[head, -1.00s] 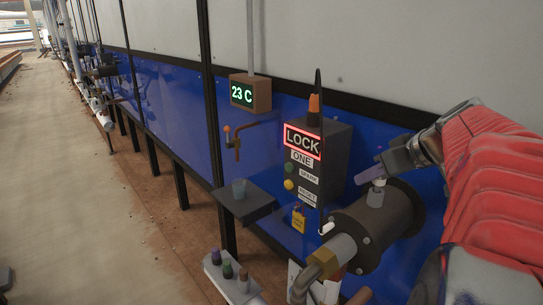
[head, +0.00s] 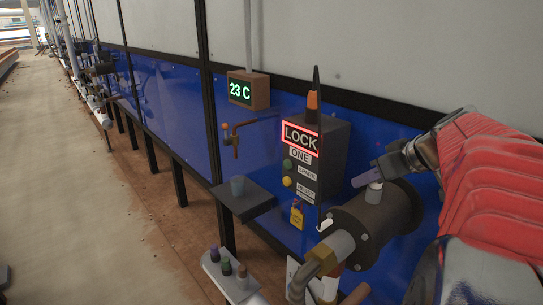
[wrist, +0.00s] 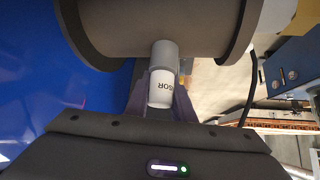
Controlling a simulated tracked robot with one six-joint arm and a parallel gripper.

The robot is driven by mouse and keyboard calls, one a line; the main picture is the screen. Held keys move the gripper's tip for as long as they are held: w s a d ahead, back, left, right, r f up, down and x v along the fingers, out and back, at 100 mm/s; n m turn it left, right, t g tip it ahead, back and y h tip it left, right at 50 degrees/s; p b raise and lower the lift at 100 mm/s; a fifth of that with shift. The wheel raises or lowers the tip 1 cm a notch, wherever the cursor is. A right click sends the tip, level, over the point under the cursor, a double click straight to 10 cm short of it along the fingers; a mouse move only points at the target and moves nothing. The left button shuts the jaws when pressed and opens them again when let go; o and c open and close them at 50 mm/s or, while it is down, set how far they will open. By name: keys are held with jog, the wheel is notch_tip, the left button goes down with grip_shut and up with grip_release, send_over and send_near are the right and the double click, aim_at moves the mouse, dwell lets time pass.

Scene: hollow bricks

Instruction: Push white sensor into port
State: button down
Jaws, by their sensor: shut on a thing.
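The white sensor (wrist: 160,90) shows in the wrist view with part of its lettering upside down. My gripper (wrist: 161,78) is shut on it, with one purple-grey finger on each side. The sensor's far end lines up with the short grey port stub (wrist: 164,54) on the dark flanged cylinder (wrist: 160,24) and looks to be at or in its mouth; how deep it sits I cannot tell. In the head view my gripper (head: 366,179) is just above the port stub (head: 374,194) on top of the cylinder (head: 372,226). There its finger largely hides the sensor.
A control box (head: 313,165) with a lit LOCK sign stands left of the cylinder. A small shelf (head: 245,204) with a cup and a rack (head: 228,274) of coloured vials are farther left. A brass-fitted pipe (head: 322,262) leaves the cylinder's front. The walkway at left is clear.

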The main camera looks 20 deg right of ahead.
jog(key=shift+f, duration=0.1)
jog(key=c, duration=1.4)
grip_release()
jog(key=shift+c, duration=0.2)
jog(key=shift+s, duration=0.1)
jog(key=v, duration=1.4)
jog(key=shift+a, duration=0.15)
